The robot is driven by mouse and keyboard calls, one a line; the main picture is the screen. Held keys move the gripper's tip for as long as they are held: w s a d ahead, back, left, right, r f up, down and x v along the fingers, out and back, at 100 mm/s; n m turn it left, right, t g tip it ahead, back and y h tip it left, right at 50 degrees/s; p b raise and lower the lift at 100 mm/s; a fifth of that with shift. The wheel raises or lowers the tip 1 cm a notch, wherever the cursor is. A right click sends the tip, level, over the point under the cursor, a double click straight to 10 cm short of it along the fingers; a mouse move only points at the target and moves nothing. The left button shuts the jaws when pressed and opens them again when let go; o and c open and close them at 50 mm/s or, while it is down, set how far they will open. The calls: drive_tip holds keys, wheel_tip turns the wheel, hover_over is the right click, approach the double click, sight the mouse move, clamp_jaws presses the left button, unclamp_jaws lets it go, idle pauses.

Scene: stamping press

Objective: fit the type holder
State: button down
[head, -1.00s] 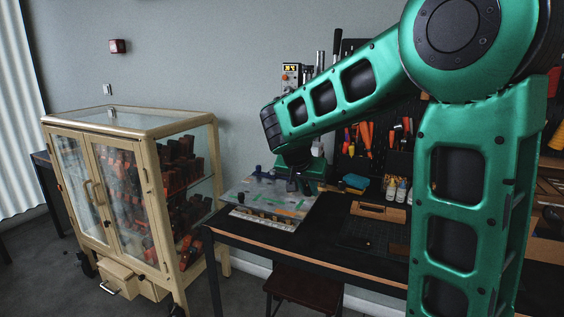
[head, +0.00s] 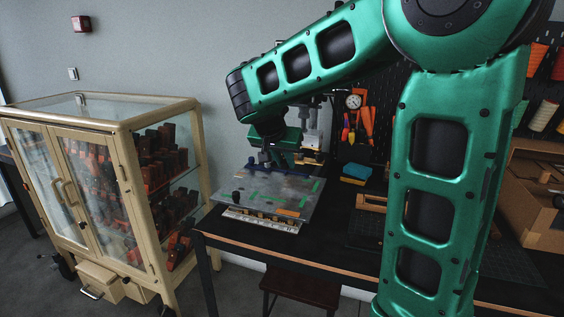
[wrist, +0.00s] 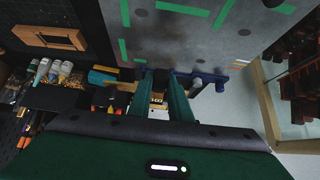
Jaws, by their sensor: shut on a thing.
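My gripper (head: 273,160) hangs above the back edge of a grey sheet on the bench, with its green fingers pointing down. In the wrist view its fingers (wrist: 160,92) are close together, shut on a dark blue bar-like piece (wrist: 208,77), probably the type holder. The blue piece sticks out to one side of the fingers, and its middle is hidden by them. It also shows small in the head view (head: 250,164). The grey and brass-coloured stamping press (head: 312,122) stands behind my gripper, partly covered by it. I cannot tell whether the blue piece touches anything.
The grey sheet (head: 308,206) bears green and orange strips and overhangs a pale strip at the bench front. A blue and yellow block (head: 354,174) and a wooden tray (head: 372,201) lie to the right. A glass cabinet (head: 122,123) full of type stands left. Pegboard tools hang behind.

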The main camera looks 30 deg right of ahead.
drive_tip(key=shift+d, duration=0.1)
drive_tip(key=shift+w+d+f, duration=0.25)
drive_tip(key=shift+w+d, duration=0.5)
drive_tip(key=shift+d, duration=0.2)
drive_tip(key=shift+w+d+f, duration=0.2)
drive_tip(key=shift+w+d, duration=0.55)
drive_tip(key=shift+d, duration=0.2)
drive_tip(key=shift+r, duration=0.1)
drive_tip(key=shift+w+d, duration=0.1)
drive_tip(key=shift+d, duration=0.1)
drive_tip(key=shift+w+d, duration=0.55)
drive_tip(key=shift+d, duration=0.15)
drive_tip(key=shift+w+d, duration=0.5)
drive_tip(key=shift+d, duration=0.2)
drive_tip(key=shift+w+d, duration=0.1)
drive_tip(key=shift+w+d, duration=0.8)
drive_tip(key=shift+d, duration=0.25)
drive_tip(key=c, duration=1.6)
unclamp_jaws()
drive_tip(key=shift+o, duration=0.2)
